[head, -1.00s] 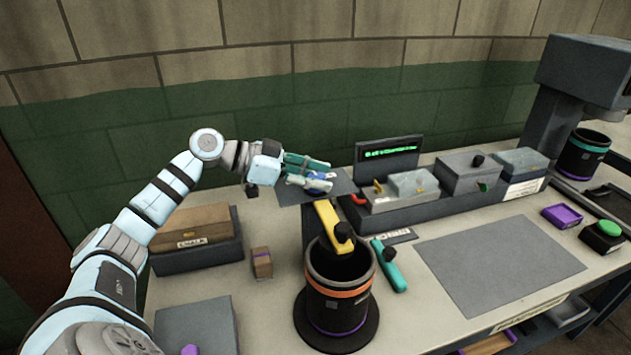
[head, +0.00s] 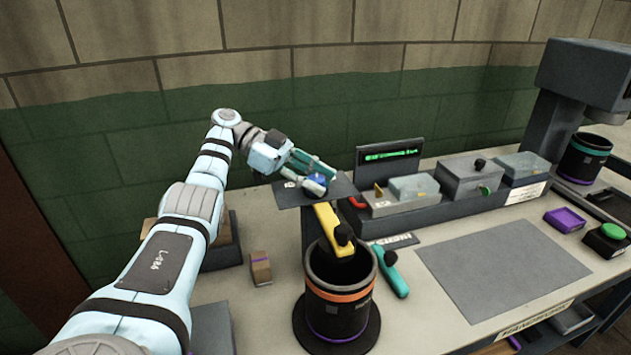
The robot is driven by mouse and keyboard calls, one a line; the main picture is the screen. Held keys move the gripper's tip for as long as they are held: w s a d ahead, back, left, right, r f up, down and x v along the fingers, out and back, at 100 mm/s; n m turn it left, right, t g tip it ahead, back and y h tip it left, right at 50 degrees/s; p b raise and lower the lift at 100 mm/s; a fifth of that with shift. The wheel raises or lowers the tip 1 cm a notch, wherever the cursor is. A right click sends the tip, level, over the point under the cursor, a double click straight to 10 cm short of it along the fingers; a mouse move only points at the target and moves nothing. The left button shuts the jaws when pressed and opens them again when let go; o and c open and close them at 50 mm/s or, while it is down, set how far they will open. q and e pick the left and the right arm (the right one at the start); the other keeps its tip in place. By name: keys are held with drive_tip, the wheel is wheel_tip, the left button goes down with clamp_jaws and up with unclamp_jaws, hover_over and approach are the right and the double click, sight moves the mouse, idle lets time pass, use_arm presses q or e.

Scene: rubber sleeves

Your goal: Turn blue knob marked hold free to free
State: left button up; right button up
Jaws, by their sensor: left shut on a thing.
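The blue knob (head: 317,182) sits on a dark grey plate (head: 342,188) at the back of the bench, left of the small display. My left gripper (head: 318,180) reaches it from the upper left, its teal fingers shut around the knob. The fingers hide much of the knob, and its pointer direction cannot be read. Small pale markings show on the plate beside the fingers, too small to read. My right gripper is not in view.
A black cylinder with an orange band (head: 341,290) and a yellow-handled part (head: 333,229) stand just in front of the plate. A teal-handled tool (head: 391,272) lies to their right. A grey mat (head: 503,268) lies clear. Lidded boxes (head: 470,178) line the back.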

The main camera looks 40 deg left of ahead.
use_arm(q)
drive_tip(key=shift+f, duration=0.15)
idle(0.3)
drive_tip(key=o, duration=1.2)
